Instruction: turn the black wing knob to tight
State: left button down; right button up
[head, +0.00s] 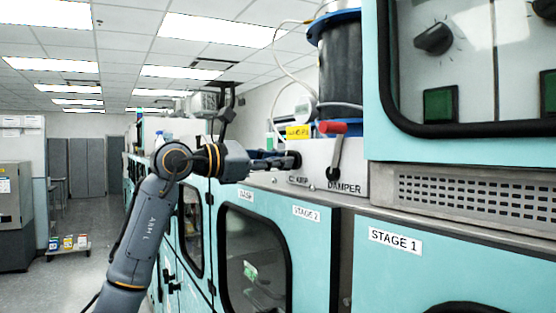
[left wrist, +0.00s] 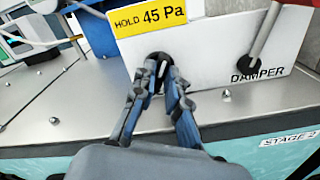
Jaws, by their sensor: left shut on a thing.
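The black wing knob (head: 294,158) sits on the front of a pale metal plate, left of the DAMPER lever. In the left wrist view the black knob (left wrist: 158,62) shows just below the yellow HOLD 45 Pa label. My left gripper (head: 284,161) reaches it from the left, with its fingers shut on the knob. In the left wrist view both fingertips of the gripper (left wrist: 161,76) are at the knob and hide part of it. The knob's pointing direction and any tight mark cannot be made out. My right gripper is not in view.
The damper lever with a red handle (head: 332,128) stands close right of the knob. A black cylinder with blue bands (head: 341,65) rises behind the plate. Teal cabinets (head: 275,222) run below. A panel with a black dial (head: 434,39) is at upper right. The aisle at left is open.

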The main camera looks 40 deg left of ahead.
pick_arm(q)
jog(key=n+p, duration=0.1)
jog(key=n, duration=0.4)
jog(key=shift+a+n, duration=0.1)
jog(key=shift+n, duration=0.2)
jog(key=n+p, duration=0.1)
jog(key=n, duration=0.2)
jog(key=shift+w+n, duration=0.1)
jog(key=shift+n, duration=0.2)
jog(key=n, duration=0.3)
jog(key=shift+a+n+p, duration=0.1)
jog(key=shift+n+p, duration=0.3)
jog(key=n, duration=0.5)
jog(key=shift+f+p, duration=0.1)
jog(key=shift+p, duration=0.2)
jog(key=n, duration=0.5)
jog(key=shift+f+n, duration=0.1)
jog(key=shift+n, duration=0.3)
jog(key=shift+a+p, duration=0.1)
jog(key=shift+p, duration=0.2)
jog(key=c, duration=1.4)
grip_release()
jog(key=shift+w, duration=0.1)
